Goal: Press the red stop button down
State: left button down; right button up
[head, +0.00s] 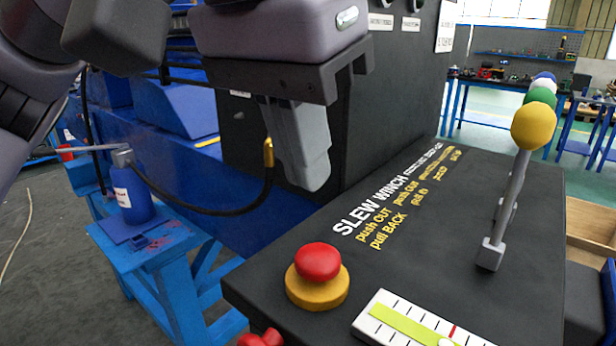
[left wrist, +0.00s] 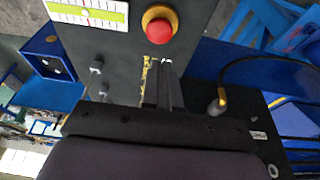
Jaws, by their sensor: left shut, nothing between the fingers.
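The red stop button (head: 318,262) is a round red cap on a yellow base (head: 318,292), set near the front left corner of the dark console top (head: 410,240). In the left wrist view the red button (left wrist: 160,28) shows just beyond the fingertips. My left gripper (head: 316,186) is shut and empty, its fingers pointing down. In the head view it hangs above and behind the button, apart from it. It also shows in the left wrist view (left wrist: 167,64).
A lever with a yellow knob (head: 534,126) stands on the console's right, with green and other knobs behind. A white gauge with a green strip (head: 420,325) lies right of the button. A black hose (head: 215,212) and blue bottle (head: 132,195) are at the left.

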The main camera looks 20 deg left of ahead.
pick_arm(q)
jog(key=v, duration=0.7)
jog(key=shift+s+d+r+p, duration=0.15)
jog(key=shift+s+d+p, duration=0.05)
jog(key=shift+s+p, duration=0.15)
jog(key=shift+w, duration=0.1)
